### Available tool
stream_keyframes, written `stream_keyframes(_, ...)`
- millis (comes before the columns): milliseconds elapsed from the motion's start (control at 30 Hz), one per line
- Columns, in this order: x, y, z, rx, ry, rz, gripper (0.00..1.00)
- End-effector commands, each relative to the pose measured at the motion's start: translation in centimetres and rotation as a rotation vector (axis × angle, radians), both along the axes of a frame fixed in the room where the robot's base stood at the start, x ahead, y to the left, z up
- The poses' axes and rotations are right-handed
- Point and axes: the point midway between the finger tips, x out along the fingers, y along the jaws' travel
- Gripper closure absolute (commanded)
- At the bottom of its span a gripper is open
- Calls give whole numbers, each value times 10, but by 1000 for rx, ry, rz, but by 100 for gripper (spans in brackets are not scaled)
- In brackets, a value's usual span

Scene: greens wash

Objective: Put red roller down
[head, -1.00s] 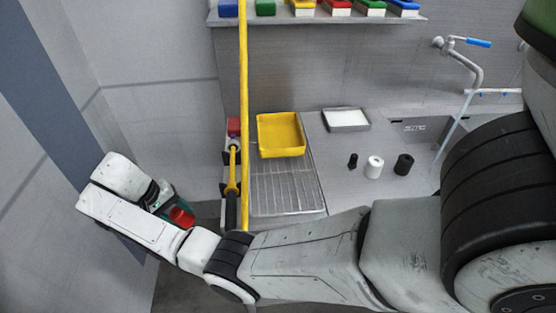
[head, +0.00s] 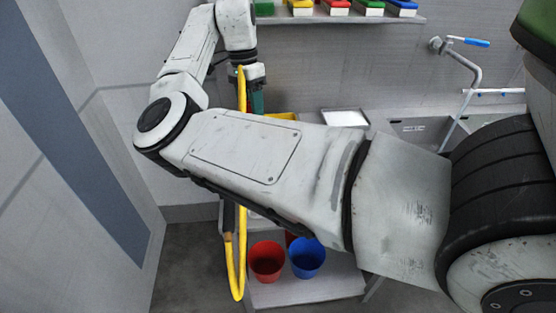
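My gripper (head: 257,98) points down in front of the back wall, beside the yellow hose (head: 241,90) and below the wall shelf. Only a small dark green part of it shows, and its fingertips are not clear. I cannot make out the red roller in the head view. My arm hides much of the counter below the gripper, so I cannot tell whether the gripper holds anything.
A yellow tray (head: 283,116) shows only its back edge above my arm. A white tray (head: 345,118) lies to its right. A red bucket (head: 267,262) and a blue bucket (head: 307,259) stand on a low shelf. Coloured blocks line the wall shelf (head: 345,19).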

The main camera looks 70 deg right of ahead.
Motion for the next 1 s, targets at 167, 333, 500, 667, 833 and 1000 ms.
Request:
stream_keyframes(167,-79,-15,11,-44,-29,-421,81)
stream_keyframes(333,-141,-8,5,-92,-35,-749,81)
stream_keyframes(500,-193,18,-11,-148,-30,-1060,81)
stream_keyframes(667,-221,47,-26,-188,-21,-1273,81)
stream_keyframes(833,-229,63,-34,-206,-14,-1374,81)
stream_keyframes(1000,-207,61,-45,-208,-11,-1382,81)
